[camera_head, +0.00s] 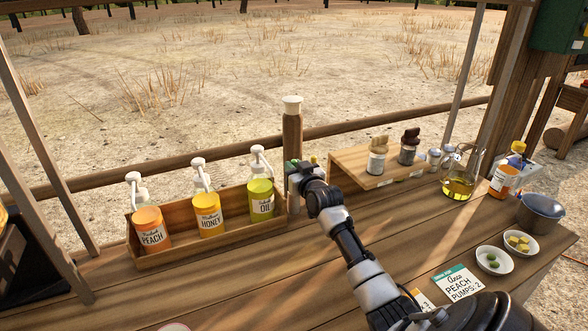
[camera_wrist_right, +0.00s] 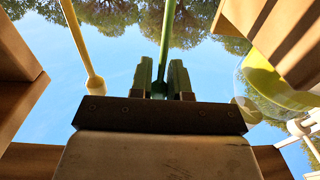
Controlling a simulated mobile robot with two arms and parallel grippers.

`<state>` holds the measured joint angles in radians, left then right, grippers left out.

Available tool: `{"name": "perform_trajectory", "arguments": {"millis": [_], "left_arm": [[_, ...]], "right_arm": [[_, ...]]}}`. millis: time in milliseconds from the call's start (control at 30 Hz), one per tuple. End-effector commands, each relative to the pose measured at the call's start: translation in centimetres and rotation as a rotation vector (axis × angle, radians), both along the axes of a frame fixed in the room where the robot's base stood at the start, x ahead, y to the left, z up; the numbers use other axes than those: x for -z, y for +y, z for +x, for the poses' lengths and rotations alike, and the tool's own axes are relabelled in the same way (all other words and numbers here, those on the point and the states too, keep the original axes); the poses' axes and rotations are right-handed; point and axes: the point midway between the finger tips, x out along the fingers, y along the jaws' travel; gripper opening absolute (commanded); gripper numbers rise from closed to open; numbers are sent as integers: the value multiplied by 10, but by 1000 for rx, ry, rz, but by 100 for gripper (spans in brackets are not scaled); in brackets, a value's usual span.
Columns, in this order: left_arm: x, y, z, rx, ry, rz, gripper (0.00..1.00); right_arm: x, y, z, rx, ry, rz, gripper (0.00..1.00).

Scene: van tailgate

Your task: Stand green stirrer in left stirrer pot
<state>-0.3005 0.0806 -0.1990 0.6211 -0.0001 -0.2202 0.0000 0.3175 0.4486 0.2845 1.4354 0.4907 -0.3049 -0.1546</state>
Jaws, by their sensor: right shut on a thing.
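The green stirrer (camera_wrist_right: 168,40) is a thin green stick held between the two fingers of my right gripper (camera_wrist_right: 167,82), seen in the right wrist view. In the head view my right gripper (camera_head: 303,170) is just right of the bottle crate, in front of the tall wooden tube. A yellow stick with a wider end (camera_wrist_right: 90,60) stands apart, left of the green one in the wrist view. I cannot make out the left stirrer pot; the gripper and arm cover that area in the head view. My left gripper is not in view.
A wooden crate (camera_head: 215,238) holds peach, honey and oil pump bottles. A wooden tube with a cream top (camera_head: 292,125) stands behind my gripper. A small wooden shelf (camera_head: 345,160) carries two jars. A flask (camera_head: 459,182), bowls and a card (camera_head: 459,284) lie right.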

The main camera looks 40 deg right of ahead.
Motion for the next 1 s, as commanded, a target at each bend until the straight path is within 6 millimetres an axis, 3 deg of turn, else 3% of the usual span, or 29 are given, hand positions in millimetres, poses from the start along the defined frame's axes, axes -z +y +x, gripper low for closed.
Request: {"name": "perform_trajectory", "arguments": {"millis": [333, 367, 500, 833, 1000], "left_arm": [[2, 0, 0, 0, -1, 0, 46], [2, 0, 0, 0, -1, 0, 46], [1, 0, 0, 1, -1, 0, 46], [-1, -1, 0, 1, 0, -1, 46], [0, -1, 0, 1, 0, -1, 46]], "right_arm": [[4, 0, 0, 0, 0, 0, 0], [4, 0, 0, 0, 0, 0, 20], [3, 0, 0, 0, 0, 0, 41], [-1, 0, 0, 0, -1, 0, 42], [2, 5, -17, -1, 2, -1, 42]]}}
